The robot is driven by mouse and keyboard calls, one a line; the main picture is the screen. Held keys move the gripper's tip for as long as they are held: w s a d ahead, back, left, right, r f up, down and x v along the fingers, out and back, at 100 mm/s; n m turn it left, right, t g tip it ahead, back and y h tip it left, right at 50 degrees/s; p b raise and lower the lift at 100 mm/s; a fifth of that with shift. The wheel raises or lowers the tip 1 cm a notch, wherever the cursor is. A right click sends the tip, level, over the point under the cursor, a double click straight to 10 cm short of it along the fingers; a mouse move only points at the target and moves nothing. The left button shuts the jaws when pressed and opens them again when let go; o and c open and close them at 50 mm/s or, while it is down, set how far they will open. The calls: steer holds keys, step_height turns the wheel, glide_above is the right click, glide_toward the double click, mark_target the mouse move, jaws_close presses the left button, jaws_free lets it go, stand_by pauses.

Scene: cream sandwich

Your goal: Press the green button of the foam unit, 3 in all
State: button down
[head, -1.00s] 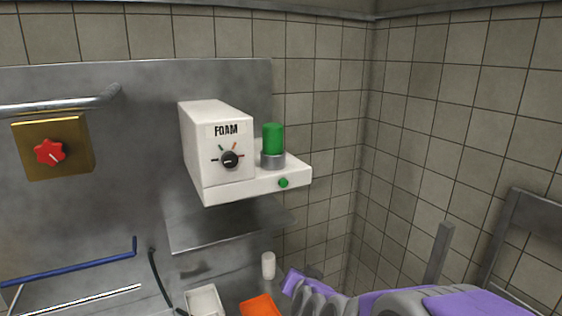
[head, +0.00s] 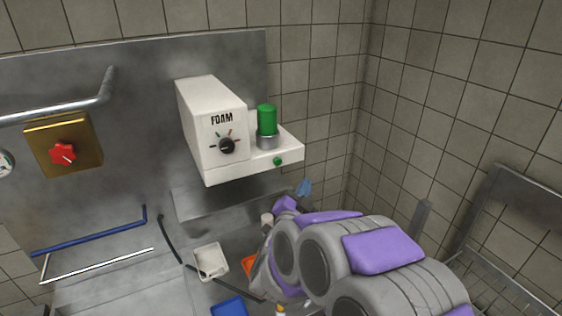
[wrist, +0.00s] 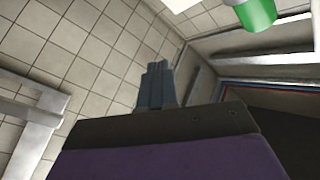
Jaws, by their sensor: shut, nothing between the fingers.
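The white foam unit (head: 212,120) is fixed to the steel wall panel, with FOAM lettering and a black dial on its front. A small round green button (head: 278,161) sits on the front edge of its shelf. A larger green cylinder (head: 267,120) stands in a grey collar on that shelf; a green cylinder also shows at the top of the wrist view (wrist: 257,12). My gripper (head: 304,187) is below and right of the button, apart from it. In the wrist view its blue-grey fingers (wrist: 157,75) are together and empty.
A steel ledge (head: 225,200) lies below the unit. Lower down are a white tray (head: 211,262), a blue tray (head: 229,308) and an orange item (head: 249,265) partly behind my arm. A red knob (head: 62,154) on a brass plate is at left. A tiled wall stands at right.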

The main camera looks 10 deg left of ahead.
mark_target(278, 162)
steer(key=w+a+p, duration=0.3)
steer(key=w+a, duration=0.3)
steer(key=w, duration=0.1)
steer(key=shift+w, duration=0.15)
stand_by(1.1)
steer(key=shift+a, duration=0.1)
stand_by(0.8)
